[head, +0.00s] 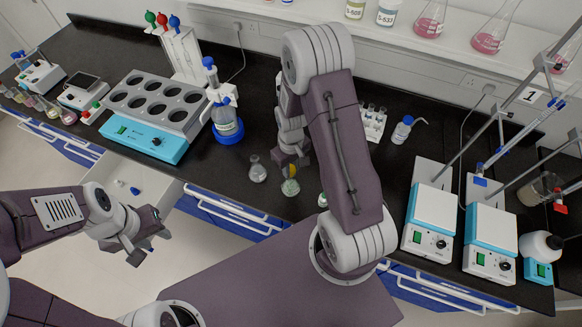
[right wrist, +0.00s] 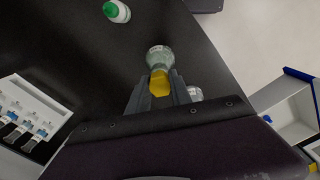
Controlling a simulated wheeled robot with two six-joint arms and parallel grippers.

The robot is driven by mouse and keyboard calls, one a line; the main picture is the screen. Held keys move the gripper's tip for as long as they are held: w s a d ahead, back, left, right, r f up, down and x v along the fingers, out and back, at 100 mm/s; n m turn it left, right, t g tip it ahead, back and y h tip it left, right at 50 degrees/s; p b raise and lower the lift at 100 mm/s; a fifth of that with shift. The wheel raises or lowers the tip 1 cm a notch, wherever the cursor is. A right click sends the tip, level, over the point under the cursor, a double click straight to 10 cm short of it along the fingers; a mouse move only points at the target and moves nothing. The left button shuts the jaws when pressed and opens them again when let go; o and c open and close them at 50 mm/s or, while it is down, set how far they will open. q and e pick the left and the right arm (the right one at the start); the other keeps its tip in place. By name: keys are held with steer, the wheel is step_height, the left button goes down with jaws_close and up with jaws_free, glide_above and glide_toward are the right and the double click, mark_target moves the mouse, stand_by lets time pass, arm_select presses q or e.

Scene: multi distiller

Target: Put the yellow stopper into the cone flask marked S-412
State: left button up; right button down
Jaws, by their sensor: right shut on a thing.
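The yellow stopper (head: 291,169) is held in my right gripper (head: 292,163); in the right wrist view the yellow stopper (right wrist: 159,82) sits between the two fingers. A cone flask with pale green contents (head: 290,188) stands just below it; this flask (right wrist: 159,56) lines up with the stopper in the right wrist view. I cannot tell whether stopper and flask touch. A second cone flask (head: 258,170) stands to the left, partly hidden by my gripper in the right wrist view (right wrist: 194,93). The flask markings are unreadable. My left gripper (head: 143,240) is open and empty, over the floor.
A green-capped bottle (right wrist: 117,10) stands beyond the flask. Stirrer hotplates (head: 428,220) are to the right. An open drawer (head: 125,175) juts out at left.

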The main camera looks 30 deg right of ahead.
steer(key=shift+f, duration=0.3)
steer(key=c, duration=1.1)
jaws_free()
step_height(320, 180, up, 9)
steer(key=shift+r+b, duration=0.1)
steer(key=shift+b, duration=0.6)
